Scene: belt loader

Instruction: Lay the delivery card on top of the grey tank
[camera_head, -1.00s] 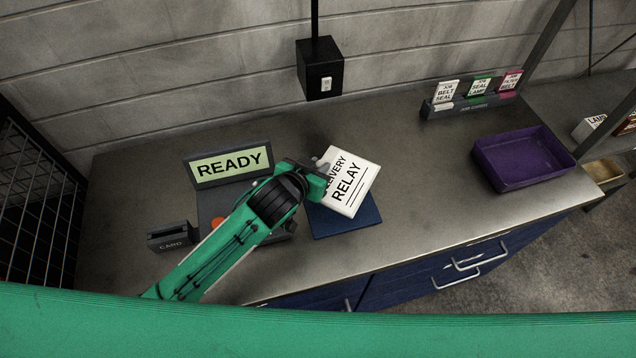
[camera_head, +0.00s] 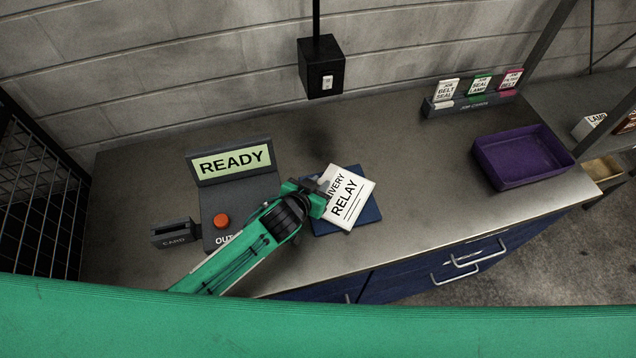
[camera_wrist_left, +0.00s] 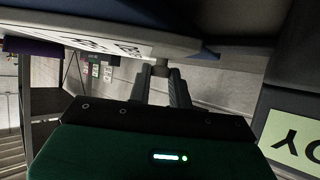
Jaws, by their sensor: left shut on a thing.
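The white delivery card (camera_head: 347,203), printed "RELAY" with a partly covered line above, is over the blue pad (camera_head: 372,213) on the bench. My left gripper (camera_head: 318,193) is shut on the card's left edge. I cannot tell whether the card touches the pad. In the left wrist view the card's lettered face (camera_wrist_left: 85,42) shows at the top left, and the gripper's fingers (camera_wrist_left: 163,85) reach toward it. No grey tank is in either view. My right gripper is not in view.
A console (camera_head: 238,192) with a "READY" screen and red button stands left of the pad, beside a card slot (camera_head: 175,233). A purple tray (camera_head: 520,158) and a rack of labelled cards (camera_head: 470,105) stand at the right. The bench between pad and tray is clear.

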